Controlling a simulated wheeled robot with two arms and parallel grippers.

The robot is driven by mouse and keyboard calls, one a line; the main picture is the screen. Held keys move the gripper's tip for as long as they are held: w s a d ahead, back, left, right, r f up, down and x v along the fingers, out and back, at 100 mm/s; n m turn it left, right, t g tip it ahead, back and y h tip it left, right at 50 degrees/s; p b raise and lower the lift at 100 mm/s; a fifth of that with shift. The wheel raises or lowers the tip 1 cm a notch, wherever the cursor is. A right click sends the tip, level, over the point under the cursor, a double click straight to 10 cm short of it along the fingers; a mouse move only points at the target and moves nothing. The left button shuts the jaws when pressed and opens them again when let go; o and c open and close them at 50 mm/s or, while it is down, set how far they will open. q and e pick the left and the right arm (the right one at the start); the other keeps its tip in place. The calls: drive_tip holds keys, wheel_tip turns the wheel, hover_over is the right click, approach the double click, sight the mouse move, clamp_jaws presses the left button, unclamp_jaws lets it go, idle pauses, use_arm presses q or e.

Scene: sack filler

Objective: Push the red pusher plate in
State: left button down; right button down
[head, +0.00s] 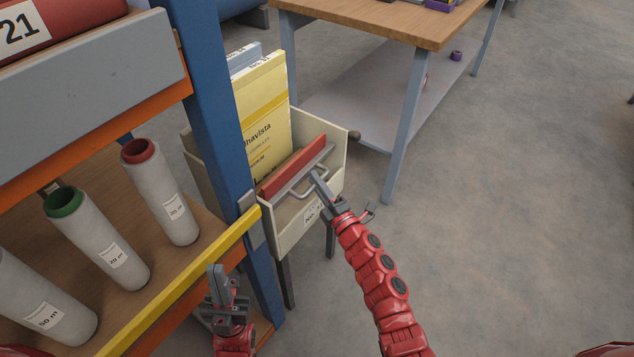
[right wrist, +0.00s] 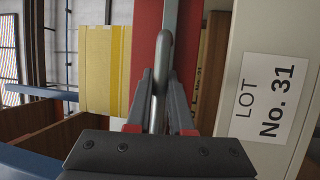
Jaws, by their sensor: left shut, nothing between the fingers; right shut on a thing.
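The red pusher plate (head: 292,166) stands inside a cream bin, behind its front wall and in front of a yellow sack. It has a grey metal handle (head: 300,180). My right gripper (head: 318,178) is shut on this handle. In the right wrist view the fingers (right wrist: 158,100) close around the grey bar, with the red plate (right wrist: 146,40) behind it. My left gripper (head: 220,285) is shut and empty, low near the yellow shelf edge, away from the plate. The yellow sack (head: 262,110) stands upright in the bin, with a blue-grey one (head: 243,57) behind it.
A blue post (head: 215,110) stands close left of the bin, and a yellow rail (head: 185,278) runs in front of the shelf with several grey rolls (head: 160,190). The bin wall (head: 331,170) carries a label. A wooden table (head: 390,18) stands behind. Floor at right is clear.

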idle(0.8)
drive_tip(key=w+a+b, duration=0.6)
drive_tip(key=a, duration=0.3)
drive_tip(key=shift+w, duration=0.25)
drive_tip(key=c, duration=1.2)
unclamp_jaws()
drive_tip(key=shift+c, duration=0.2)
drive_tip(key=o, duration=0.4)
drive_tip(key=shift+w+a, duration=0.1)
drive_tip(key=shift+a, duration=0.1)
drive_tip(key=shift+o, duration=0.2)
drive_tip(key=shift+d, duration=0.1)
